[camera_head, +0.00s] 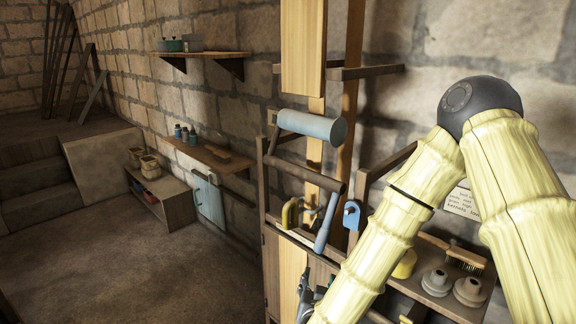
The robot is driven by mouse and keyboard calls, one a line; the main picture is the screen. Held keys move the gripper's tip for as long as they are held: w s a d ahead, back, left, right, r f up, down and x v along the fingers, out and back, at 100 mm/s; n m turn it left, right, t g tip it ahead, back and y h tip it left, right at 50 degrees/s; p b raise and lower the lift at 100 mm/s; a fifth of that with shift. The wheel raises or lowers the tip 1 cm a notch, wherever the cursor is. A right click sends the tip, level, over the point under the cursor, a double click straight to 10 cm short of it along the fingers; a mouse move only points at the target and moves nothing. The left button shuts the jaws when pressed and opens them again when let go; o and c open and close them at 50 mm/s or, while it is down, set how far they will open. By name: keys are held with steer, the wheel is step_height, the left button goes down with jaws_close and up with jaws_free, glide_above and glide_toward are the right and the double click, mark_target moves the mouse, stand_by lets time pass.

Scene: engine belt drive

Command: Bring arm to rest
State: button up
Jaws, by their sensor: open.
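My arm, clad in pale yellow bamboo-like segments with a dark grey elbow joint, fills the right side of the head view. It bends at the elbow and its forearm slopes down to the left. My gripper (309,296) shows only in part at the bottom edge, as dark grey fingers beside the forearm's lower end. It is open, and I see nothing held in it. It is in front of the lower part of the wooden belt-drive frame (263,190); whether it touches anything cannot be told.
A light blue roller (312,125) and a dark roller (305,174) cross the frame, with a blue-handled lever (326,224) below. A shelf (440,297) with a brush (464,260) and grey round parts (468,291) lies right of my forearm. Open floor (140,270) spreads left.

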steer(key=s+d+f+n+g+y+b, duration=0.1)
steer(key=s+d+f+g, duration=0.1)
steer(key=s+f, duration=0.5)
steer(key=s+d+f+n+g+y, duration=0.1)
steer(key=s+f+g, duration=0.2)
steer(key=f, duration=0.7)
steer(key=s+d+f+n+g+y+b, duration=0.1)
steer(key=s+d+f+g, duration=0.1)
steer(key=s+f, duration=0.5)
steer(key=s+d+f+g+b, duration=0.1)
steer(key=s+d+f+g, duration=0.2)
steer(key=s+f, duration=0.3)
steer(key=s+d+f+g+b, duration=0.1)
steer(key=s+d+f+g, duration=0.3)
steer(key=s, duration=0.9)
step_height(320, 180, down, 3)
steer(key=shift+d+r+n+g+h, duration=0.2)
steer(key=shift+d+n+g+h, duration=0.15)
steer(key=shift+d, duration=0.4)
steer(key=shift+w, duration=0.1)
